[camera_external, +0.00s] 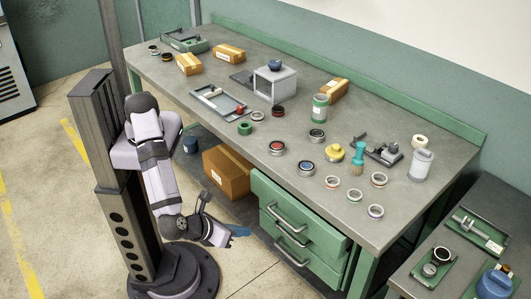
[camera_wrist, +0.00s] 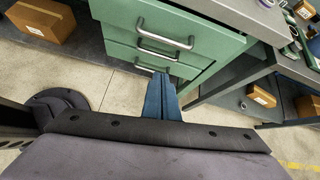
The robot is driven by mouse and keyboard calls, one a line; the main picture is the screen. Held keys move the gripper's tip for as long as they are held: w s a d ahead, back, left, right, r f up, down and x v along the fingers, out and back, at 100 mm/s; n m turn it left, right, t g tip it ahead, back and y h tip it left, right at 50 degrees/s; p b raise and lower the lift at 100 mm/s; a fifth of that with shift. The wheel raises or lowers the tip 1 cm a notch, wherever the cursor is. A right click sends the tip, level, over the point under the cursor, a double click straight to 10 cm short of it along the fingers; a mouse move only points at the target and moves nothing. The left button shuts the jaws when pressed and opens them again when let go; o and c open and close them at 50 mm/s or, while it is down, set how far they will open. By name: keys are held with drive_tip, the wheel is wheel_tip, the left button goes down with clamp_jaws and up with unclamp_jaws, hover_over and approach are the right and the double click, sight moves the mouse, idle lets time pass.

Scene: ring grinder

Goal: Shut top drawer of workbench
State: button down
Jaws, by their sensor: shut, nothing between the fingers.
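The green workbench (camera_external: 300,115) has a stack of green drawers under its front right part. The top drawer (camera_external: 320,228) has a metal bar handle (camera_external: 287,215) and seems to stand out a little past the drawers below; its inside is hidden. In the wrist view, the top drawer (camera_wrist: 215,42) and its handle (camera_wrist: 165,37) are ahead at the top. My gripper (camera_external: 240,231) is low, in front and to the left of the drawers. In the wrist view my blue gripper fingers (camera_wrist: 160,78) are together and empty, appearing below the handles and apart from the top drawer.
A lower drawer handle (camera_external: 292,237) juts out below the top one. A cardboard box (camera_external: 227,172) lies under the bench, left of the drawers. Rings, jars and boxes stand on the bench. A side table (camera_external: 415,275) is at right. Floor before the drawers is clear.

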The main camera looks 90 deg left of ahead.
drive_tip(key=shift+a+r+m, duration=0.1)
drive_tip(key=shift+a+m, duration=0.05)
drive_tip(key=shift+m, duration=0.85)
drive_tip(key=w+a+r+p+x, duration=0.1)
drive_tip(key=p+x, duration=0.3)
drive_tip(key=x, duration=0.8)
drive_tip(key=shift+w+a+r, duration=0.3)
drive_tip(key=shift+a+r, duration=0.1)
drive_tip(key=shift+r, duration=0.1)
